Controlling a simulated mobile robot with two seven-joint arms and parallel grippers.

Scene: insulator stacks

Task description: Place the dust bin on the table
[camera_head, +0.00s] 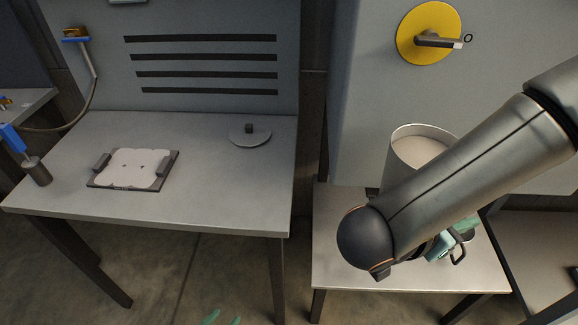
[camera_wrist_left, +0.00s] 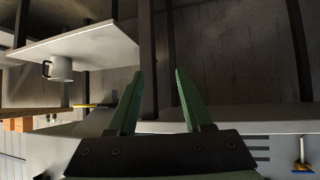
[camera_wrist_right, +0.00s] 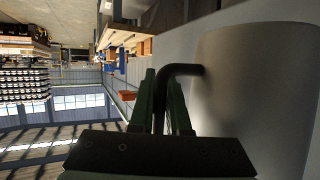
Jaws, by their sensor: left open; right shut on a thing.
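The dust bin (camera_head: 419,142) is a grey open-topped cylinder with a pale inside. In the head view it is upright behind my right forearm, which hides its lower part. In the right wrist view its curved wall (camera_wrist_right: 245,100) fills the right side. My right gripper (camera_wrist_right: 161,82) is shut on its dark bent handle (camera_wrist_right: 184,70). I cannot tell whether the bin touches anything below. My left gripper (camera_wrist_left: 156,82) is open and empty. Its green tips (camera_head: 224,317) show at the bottom of the head view, in front of the left table (camera_head: 225,185).
The left table carries a dark tray with a white plate (camera_head: 134,168), a round lid (camera_head: 249,134) and a blue-handled tool (camera_head: 36,170); its middle front is clear. The right table (camera_head: 335,225) holds a partly hidden handled mug, clearer in the left wrist view (camera_wrist_left: 62,69).

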